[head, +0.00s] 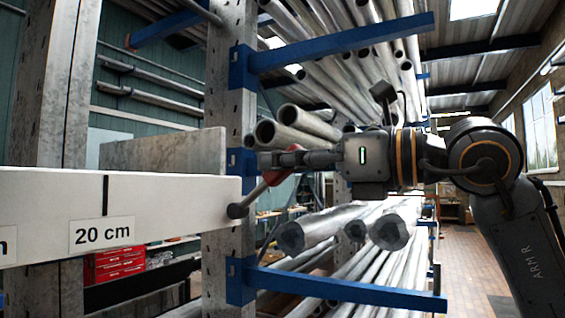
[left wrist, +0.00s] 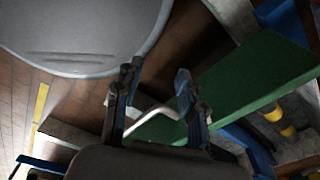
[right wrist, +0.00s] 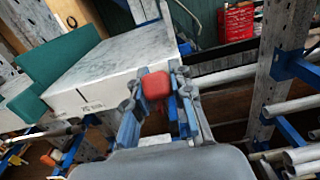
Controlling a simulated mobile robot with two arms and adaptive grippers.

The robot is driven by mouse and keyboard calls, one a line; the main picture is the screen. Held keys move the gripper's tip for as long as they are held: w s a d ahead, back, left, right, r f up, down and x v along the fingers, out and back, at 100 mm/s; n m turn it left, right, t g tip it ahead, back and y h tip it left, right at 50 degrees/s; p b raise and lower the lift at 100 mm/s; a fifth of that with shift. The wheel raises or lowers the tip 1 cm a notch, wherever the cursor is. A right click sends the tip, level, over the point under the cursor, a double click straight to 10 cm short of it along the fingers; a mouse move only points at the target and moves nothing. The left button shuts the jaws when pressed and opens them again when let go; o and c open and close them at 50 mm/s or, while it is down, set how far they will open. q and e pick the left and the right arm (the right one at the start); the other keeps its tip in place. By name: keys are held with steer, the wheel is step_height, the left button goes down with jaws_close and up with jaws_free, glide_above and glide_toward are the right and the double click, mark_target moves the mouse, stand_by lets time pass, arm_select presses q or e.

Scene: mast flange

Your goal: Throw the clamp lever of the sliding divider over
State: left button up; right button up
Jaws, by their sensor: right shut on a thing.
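The clamp lever (head: 259,192) is a short metal rod with a red grip. It tilts up to the right from a round dark pivot at the end of the white beam marked 20 cm. My right gripper (head: 272,160) is shut on the red grip, which also shows between its fingers in the right wrist view (right wrist: 155,87). In the left wrist view my left gripper (left wrist: 155,77) is open, with a bent metal handle (left wrist: 152,113) between its fingers and a green panel (left wrist: 250,85) beside it. I cannot tell for certain which part is the sliding divider.
The white beam (head: 40,188) crosses the left, with a grey slab (head: 165,152) behind its top edge. A blue-armed rack (head: 340,48) holds several metal pipes close around my right gripper. Red drawers (head: 115,262) stand behind. The aisle floor (head: 480,270) at right is clear.

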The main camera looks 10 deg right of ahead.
steer(key=shift+s+d+f+b, duration=0.2)
steer(key=shift+d+f+b, duration=0.15)
steer(key=shift+f+b, duration=0.3)
steer(key=shift+f, duration=0.35)
steer(key=o, duration=0.8)
steer(key=shift+s+d, duration=0.1)
steer(key=shift+r, duration=0.1)
steer(key=shift+b+v, duration=0.5)
steer(key=shift+v, duration=0.7)
steer(key=b+v, duration=0.1)
steer(key=v, duration=0.4)
steer(key=shift+s+d, duration=0.25)
steer(key=shift+d, duration=0.05)
